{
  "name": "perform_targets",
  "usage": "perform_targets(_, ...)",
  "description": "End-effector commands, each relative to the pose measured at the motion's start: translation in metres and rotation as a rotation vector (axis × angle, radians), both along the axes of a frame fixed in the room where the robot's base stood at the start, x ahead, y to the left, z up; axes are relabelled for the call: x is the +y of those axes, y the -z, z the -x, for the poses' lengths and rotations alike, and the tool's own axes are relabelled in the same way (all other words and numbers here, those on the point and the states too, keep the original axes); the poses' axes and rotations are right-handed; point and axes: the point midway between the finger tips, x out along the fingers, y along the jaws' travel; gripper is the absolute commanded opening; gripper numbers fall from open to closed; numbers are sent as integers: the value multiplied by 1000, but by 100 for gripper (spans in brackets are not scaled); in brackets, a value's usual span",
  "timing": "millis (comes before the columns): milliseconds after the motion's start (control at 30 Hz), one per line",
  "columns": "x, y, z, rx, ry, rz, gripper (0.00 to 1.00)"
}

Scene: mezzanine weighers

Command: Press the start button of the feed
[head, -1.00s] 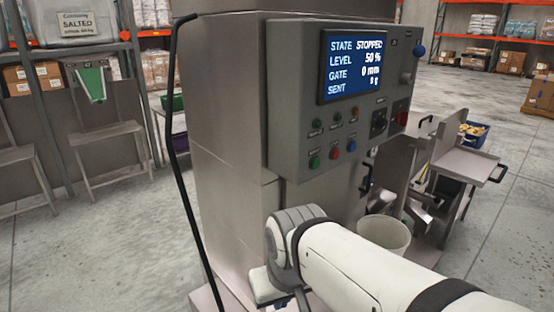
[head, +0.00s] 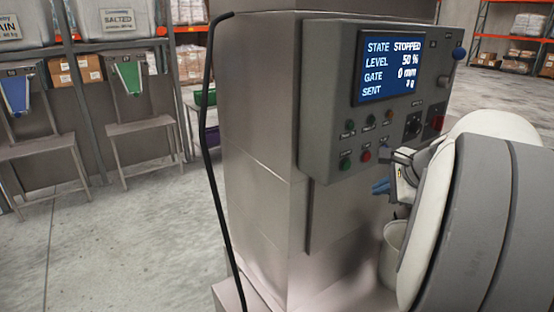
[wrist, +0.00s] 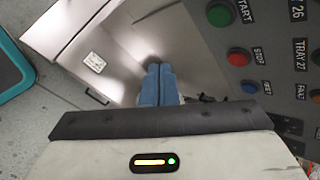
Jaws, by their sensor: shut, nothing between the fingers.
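The green start button (wrist: 220,14), labelled START, is at the top of the wrist view. It sits at the lower left of the grey control panel (head: 318,128) in the head view (head: 345,164). The red stop button (wrist: 238,57) and the blue reset button (wrist: 249,87) are beside it. My gripper (wrist: 158,72) has blue fingers shut together with nothing between them. It is left of the buttons in the wrist view. In the head view its blue tips (head: 381,187) show below the panel's lower right, apart from the green button. My arm hides the blue button there.
The panel's screen (head: 392,66) reads STATE STOPPED, LEVEL 50 %, GATE 0 mm. Several indicator lights and a red switch (head: 437,122) are on the panel. A black cable (head: 209,140) runs down the steel cabinet (head: 255,150). A pale bucket (head: 393,240) stands below.

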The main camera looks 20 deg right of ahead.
Motion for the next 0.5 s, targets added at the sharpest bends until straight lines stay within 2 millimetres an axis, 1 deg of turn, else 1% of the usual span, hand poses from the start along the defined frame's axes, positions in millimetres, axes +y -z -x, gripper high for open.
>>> perform_targets(33, -11, -2, 0, -11, 37, -20, 0)
perform_targets(133, -20, -5, 0, -24, 74, -44, 0)
perform_targets(500, -21, -6, -1, -27, 77, -46, 0)
